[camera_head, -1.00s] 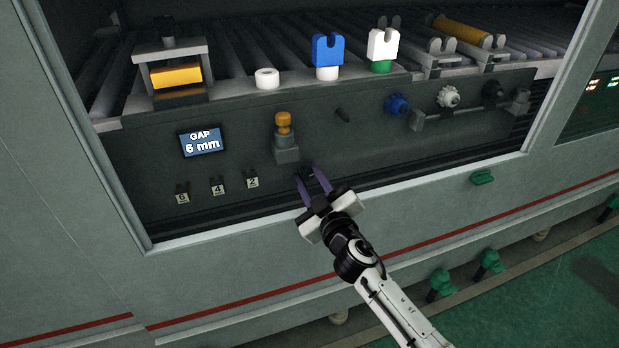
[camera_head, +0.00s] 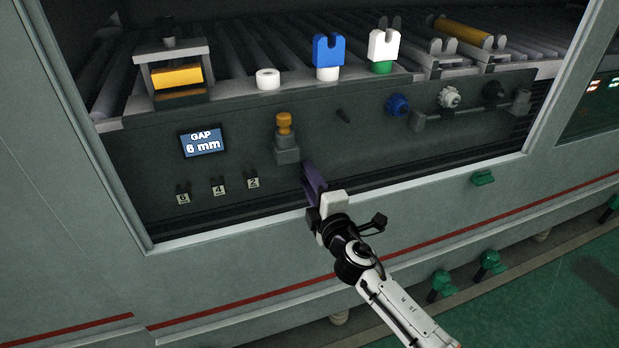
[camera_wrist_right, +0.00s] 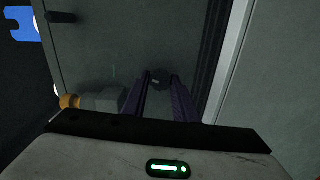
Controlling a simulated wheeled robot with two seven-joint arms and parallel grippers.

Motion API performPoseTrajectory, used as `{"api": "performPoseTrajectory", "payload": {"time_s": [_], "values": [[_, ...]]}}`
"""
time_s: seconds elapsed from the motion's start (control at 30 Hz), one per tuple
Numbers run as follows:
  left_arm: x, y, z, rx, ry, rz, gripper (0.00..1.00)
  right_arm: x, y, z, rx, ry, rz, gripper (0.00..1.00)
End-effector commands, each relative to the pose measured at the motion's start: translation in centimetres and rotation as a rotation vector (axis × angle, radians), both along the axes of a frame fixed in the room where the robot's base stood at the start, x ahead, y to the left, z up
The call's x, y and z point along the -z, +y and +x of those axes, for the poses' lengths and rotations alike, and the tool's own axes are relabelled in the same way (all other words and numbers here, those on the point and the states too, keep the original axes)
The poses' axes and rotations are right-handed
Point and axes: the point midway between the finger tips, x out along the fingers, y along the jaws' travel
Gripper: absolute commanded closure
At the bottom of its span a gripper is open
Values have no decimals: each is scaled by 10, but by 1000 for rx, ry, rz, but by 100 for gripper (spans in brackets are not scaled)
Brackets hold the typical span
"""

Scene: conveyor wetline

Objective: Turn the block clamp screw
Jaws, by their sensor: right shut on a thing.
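My right gripper (camera_head: 309,170) reaches the dark front panel (camera_head: 400,140) just right of and below a grey block (camera_head: 287,150) with an orange knob (camera_head: 284,123) on top. In the right wrist view, its two purple fingers (camera_wrist_right: 160,82) are shut on a small dark round screw head (camera_wrist_right: 160,74), which I take for the block clamp screw. The fingers hide most of the screw in the head view. The grey block (camera_wrist_right: 108,100) and orange knob (camera_wrist_right: 69,101) lie left of the fingers in the wrist view. My left gripper is not in view.
A display (camera_head: 202,143) reads GAP 6 mm above hooks tagged 6, 4 and 2 (camera_head: 219,190). A dark peg (camera_head: 343,115) and a blue knob (camera_head: 397,104) stick out to the right. The cabinet's lower frame (camera_head: 240,228) runs below the panel.

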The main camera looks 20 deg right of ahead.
Motion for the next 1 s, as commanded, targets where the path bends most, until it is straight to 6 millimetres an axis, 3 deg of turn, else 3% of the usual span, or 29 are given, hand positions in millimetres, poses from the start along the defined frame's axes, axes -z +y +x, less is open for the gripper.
{"api": "performPoseTrajectory", "payload": {"time_s": [0.4,1.0], "values": [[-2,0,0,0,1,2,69,1,1,0,-1,-7,-253,96],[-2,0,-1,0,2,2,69,2,0,0,-1,-9,-319,96]]}}
